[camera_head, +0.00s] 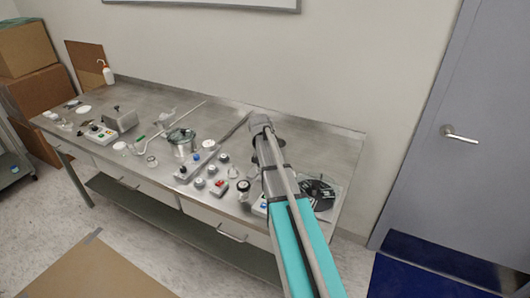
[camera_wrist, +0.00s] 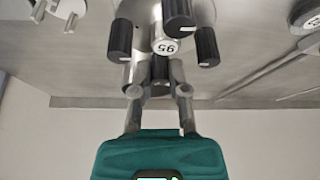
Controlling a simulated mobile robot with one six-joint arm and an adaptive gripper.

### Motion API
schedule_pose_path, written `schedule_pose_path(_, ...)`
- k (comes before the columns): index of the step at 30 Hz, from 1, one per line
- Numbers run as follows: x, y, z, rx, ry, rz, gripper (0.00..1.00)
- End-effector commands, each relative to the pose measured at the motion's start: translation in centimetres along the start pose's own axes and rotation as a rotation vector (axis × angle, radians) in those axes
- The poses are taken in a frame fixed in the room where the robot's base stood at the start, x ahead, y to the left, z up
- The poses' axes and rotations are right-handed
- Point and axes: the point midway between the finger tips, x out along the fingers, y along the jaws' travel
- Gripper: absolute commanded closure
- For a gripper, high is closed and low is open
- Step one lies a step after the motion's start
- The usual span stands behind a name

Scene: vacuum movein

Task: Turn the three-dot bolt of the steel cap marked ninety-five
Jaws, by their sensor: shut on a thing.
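In the wrist view the steel cap (camera_wrist: 143,18) fills the top middle. Its round white label (camera_wrist: 165,47) reads 95, upside down. Several black bolt knobs with white marks stand around it: one to the left (camera_wrist: 120,40), one at the top (camera_wrist: 179,14) and one to the right (camera_wrist: 207,46). My gripper (camera_wrist: 159,80) is shut on another black bolt knob (camera_wrist: 160,68), just below the label. I cannot make out dots on any knob, so which one is held is unclear. In the head view my arm hides the cap and gripper.
The steel bench (camera_head: 330,140) runs along the wall. A black disc (camera_head: 318,192) lies to the right of my arm. A grey door (camera_head: 430,110) is at right.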

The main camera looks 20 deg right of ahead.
Motion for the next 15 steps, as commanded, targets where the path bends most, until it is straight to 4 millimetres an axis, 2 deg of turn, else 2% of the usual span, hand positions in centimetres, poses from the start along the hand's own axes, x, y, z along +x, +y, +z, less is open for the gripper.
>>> schedule_pose_path(15, 0.06, -0.11, -0.09, 0.450, -0.002, 0.188, 1.00)
